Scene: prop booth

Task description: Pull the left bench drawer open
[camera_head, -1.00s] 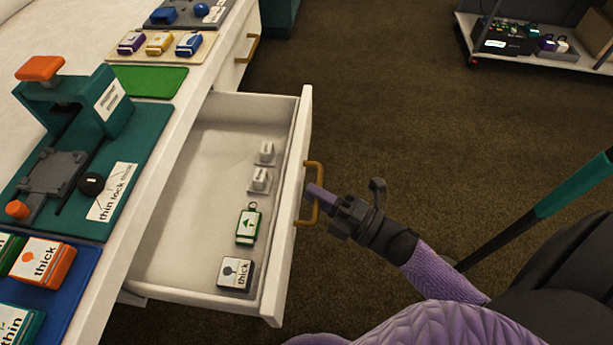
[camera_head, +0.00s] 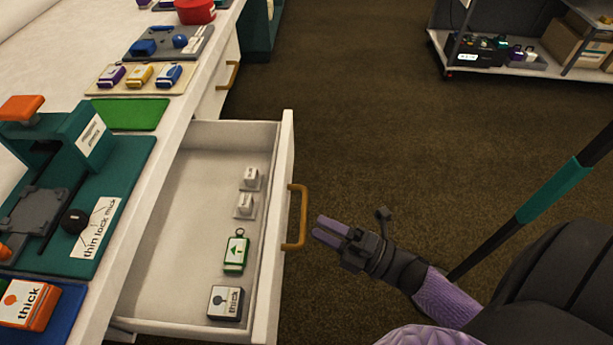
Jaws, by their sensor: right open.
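The left bench drawer (camera_head: 150,262) stands pulled out from the white bench, its inside showing. Its front carries an orange-brown handle (camera_head: 299,217). My left gripper is not in view.
On the bench top are a teal press (camera_head: 70,150), a green mat (camera_head: 130,114) and a tray with several small tagged blocks (camera_head: 140,78). A second drawer handle (camera_head: 233,75) is farther along. A wheeled shelf (camera_head: 510,68) stands at the back right. The carpet between is clear.

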